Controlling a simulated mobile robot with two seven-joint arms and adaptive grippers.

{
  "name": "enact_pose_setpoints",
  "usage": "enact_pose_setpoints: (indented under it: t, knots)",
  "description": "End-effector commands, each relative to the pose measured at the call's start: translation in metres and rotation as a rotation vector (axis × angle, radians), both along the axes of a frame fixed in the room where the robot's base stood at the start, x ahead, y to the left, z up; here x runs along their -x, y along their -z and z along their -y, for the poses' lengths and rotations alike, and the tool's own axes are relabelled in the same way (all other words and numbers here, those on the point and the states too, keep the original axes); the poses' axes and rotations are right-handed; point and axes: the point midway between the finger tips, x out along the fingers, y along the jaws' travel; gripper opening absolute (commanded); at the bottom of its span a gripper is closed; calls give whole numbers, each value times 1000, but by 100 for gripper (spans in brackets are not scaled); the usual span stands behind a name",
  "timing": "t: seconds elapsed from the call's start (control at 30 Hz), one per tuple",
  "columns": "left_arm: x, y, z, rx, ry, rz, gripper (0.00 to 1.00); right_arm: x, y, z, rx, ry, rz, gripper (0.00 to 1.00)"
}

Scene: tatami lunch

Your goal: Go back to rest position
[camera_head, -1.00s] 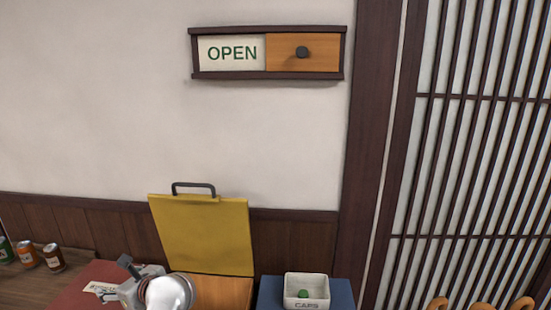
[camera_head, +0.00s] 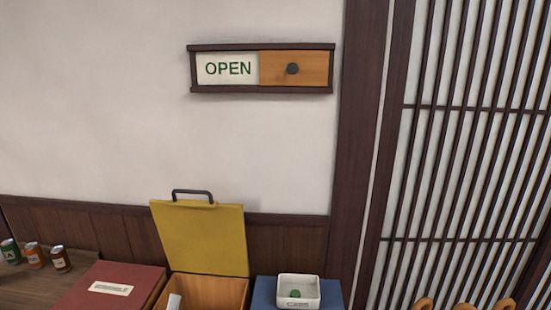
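Neither gripper can be made out in the head view. A small pale grey-white shape (camera_head: 174,302) shows at the bottom edge, in front of the wooden box; it may be part of my arm, but too little of it is in view to tell. The wooden box (camera_head: 212,292) stands with its yellow lid (camera_head: 203,238) raised against the wall, its dark handle on top. The wall sign (camera_head: 261,69) reads OPEN, with its orange panel at the right.
A red box (camera_head: 134,276) with a label is left of the wooden box. Several cans (camera_head: 35,255) stand on the left table. A white CAPS bin (camera_head: 298,292) with a green item sits on a blue surface (camera_head: 264,293). Wooden chair-back tops (camera_head: 463,306) show lower right.

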Motion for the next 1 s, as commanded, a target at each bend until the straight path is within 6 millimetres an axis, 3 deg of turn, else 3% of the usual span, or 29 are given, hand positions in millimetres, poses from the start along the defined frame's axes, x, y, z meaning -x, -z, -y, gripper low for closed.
enact_pose_setpoints:
  t: [0.1, 0.2, 0.4, 0.5, 0.6, 1.0]
  knots:
    - [45, 58, 39, -358, 128, -194, 57, 5, -1, -1, -6, 3, -12, 37]
    - [88, 109, 58, -629, 233, -339, 57, 9, 0, -1, -11, 5, -23, 37]
    - [170, 183, 63, -1044, 403, -553, 57, 15, 3, -2, -18, 8, -41, 37]
    - [197, 203, 59, -1165, 455, -613, 57, 17, 5, -2, -20, 8, -46, 37]
    - [211, 212, 55, -1227, 481, -644, 57, 19, 6, -2, -21, 9, -50, 37]
    - [214, 215, 54, -1242, 487, -652, 57, 19, 6, -3, -21, 9, -50, 37]
